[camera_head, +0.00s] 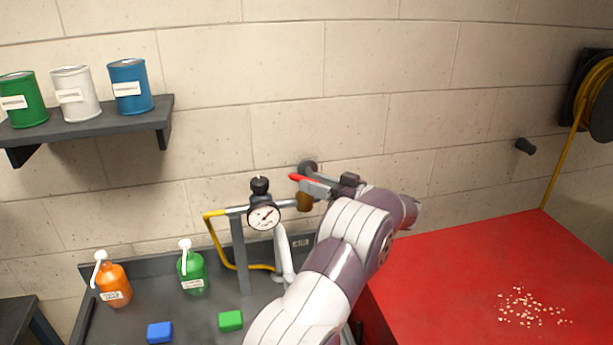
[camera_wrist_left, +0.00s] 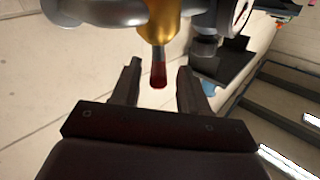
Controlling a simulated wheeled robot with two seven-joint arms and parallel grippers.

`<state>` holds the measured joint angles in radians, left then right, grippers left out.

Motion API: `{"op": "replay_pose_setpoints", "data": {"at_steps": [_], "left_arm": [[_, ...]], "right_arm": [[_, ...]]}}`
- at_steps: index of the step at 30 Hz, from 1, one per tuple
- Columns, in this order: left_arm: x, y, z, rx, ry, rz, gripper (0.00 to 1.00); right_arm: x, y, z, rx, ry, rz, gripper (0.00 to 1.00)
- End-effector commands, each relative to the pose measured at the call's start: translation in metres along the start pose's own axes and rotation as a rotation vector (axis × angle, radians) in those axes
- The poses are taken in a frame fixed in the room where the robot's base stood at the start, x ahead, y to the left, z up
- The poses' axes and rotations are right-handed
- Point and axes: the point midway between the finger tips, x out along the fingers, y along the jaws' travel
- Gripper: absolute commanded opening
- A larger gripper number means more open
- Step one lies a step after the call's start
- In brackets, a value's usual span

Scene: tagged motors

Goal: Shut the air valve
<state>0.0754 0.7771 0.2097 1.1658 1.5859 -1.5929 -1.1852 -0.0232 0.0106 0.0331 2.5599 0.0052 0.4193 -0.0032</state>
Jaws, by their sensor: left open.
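The air valve has a brass body (camera_head: 304,203) on the pipe by the wall, right of the pressure gauge (camera_head: 264,217). Its red lever (camera_head: 300,179) shows just above the brass body, partly hidden by my left gripper (camera_head: 317,187). In the left wrist view the brass body (camera_wrist_left: 157,20) is at the top, with the red-ended lever (camera_wrist_left: 158,73) reaching down from it. There, my left gripper (camera_wrist_left: 158,67) is open, its two fingers on either side of the lever end, with a gap visible on both sides. My right gripper is not in view.
A yellow hose (camera_head: 218,240) loops beside the gauge post. An orange bottle (camera_head: 114,284), a green bottle (camera_head: 191,272) and blue (camera_head: 160,332) and green (camera_head: 231,320) blocks are on the dark bench. A red surface (camera_head: 450,275) is at right. Cans stand on a wall shelf (camera_head: 95,122).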

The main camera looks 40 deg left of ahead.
Motion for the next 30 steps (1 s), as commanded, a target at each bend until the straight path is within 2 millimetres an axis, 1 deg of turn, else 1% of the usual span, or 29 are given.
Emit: {"op": "replay_pose_setpoints", "data": {"at_steps": [1,3,6,14,15,16,17,18,19,30], "left_arm": [[0.009,-0.001,-0.002,0.002,0.0,-0.001,0.44],[0.019,0.0,-0.001,0.002,0.0,-0.001,0.44],[0.027,0.0,0.0,0.002,0.0,0.001,0.44],[0.029,0.001,0.001,0.0,0.001,0.002,0.44],[0.029,0.001,0.001,0.0,0.001,0.002,0.38],[0.029,0.001,0.001,0.0,0.001,0.002,0.28],[0.029,0.001,0.001,0.0,0.001,0.002,0.18],[0.029,0.0,0.001,0.0,0.001,0.002,0.05],[0.029,0.0,0.001,0.0,0.001,0.001,0.0],[0.029,0.0,0.001,0.002,0.007,0.036,0.0]], "right_arm": [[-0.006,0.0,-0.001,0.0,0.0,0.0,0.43],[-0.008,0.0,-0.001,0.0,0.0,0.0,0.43],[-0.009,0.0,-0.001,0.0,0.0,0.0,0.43],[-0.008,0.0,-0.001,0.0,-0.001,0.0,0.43],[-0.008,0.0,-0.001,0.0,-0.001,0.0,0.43],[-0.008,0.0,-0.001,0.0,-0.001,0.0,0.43],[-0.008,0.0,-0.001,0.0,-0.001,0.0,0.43],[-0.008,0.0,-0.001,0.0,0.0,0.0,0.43],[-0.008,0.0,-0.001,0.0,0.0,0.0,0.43],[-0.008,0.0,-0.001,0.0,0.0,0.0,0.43]]}}
